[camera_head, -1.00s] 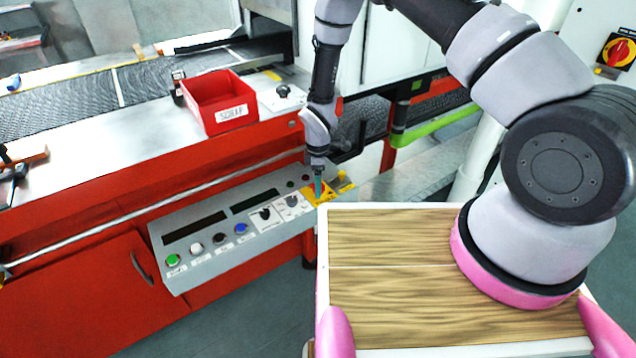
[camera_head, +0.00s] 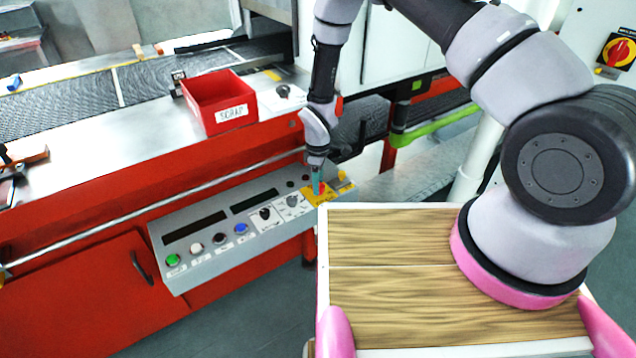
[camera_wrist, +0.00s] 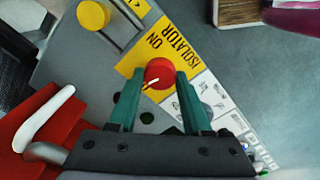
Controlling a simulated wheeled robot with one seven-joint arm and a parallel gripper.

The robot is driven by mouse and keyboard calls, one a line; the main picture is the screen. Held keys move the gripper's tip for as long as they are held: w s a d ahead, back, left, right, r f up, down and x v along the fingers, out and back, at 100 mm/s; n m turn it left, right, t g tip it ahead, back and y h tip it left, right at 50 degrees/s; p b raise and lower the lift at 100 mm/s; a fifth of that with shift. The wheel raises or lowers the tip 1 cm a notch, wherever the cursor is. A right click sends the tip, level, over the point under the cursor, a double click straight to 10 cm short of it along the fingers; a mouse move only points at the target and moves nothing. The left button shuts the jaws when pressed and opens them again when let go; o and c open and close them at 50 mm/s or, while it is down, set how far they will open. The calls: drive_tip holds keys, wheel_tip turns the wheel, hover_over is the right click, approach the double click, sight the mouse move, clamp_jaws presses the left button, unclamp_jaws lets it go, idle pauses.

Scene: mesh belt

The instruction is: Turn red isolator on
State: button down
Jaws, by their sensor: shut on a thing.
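The red isolator knob (camera_wrist: 159,73) sits on a yellow plate (camera_wrist: 176,48) marked ISOLATOR and ON in the wrist view. A short white mark on the knob lies diagonally, towards the picture's lower left. My gripper (camera_wrist: 158,75) has its green fingers on either side of the knob and is shut on it. In the head view my gripper (camera_head: 318,190) points down at the right end of the grey control panel (camera_head: 190,270), with a bit of the red knob (camera_head: 323,187) showing.
The panel has several buttons, including a green one (camera_head: 173,260) and a blue one (camera_head: 241,229). A yellow knob (camera_wrist: 93,14) stands near the isolator. A red SCRAP bin (camera_head: 222,118) sits on the machine. Another red-and-yellow switch (camera_head: 618,52) is at upper right.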

drive_tip(key=m, duration=0.3)
drive_tip(key=shift+m, duration=0.4)
drive_tip(key=m, duration=0.3)
drive_tip(key=shift+w+m, duration=0.1)
drive_tip(key=shift+m, duration=0.2)
drive_tip(key=m, duration=0.3)
drive_tip(key=shift+m, duration=0.3)
drive_tip(key=shift+d+m, duration=0.1)
drive_tip(key=shift+m, duration=2)
drive_tip(key=shift+c, duration=1.7)
unclamp_jaws()
drive_tip(key=shift+r, duration=0.1)
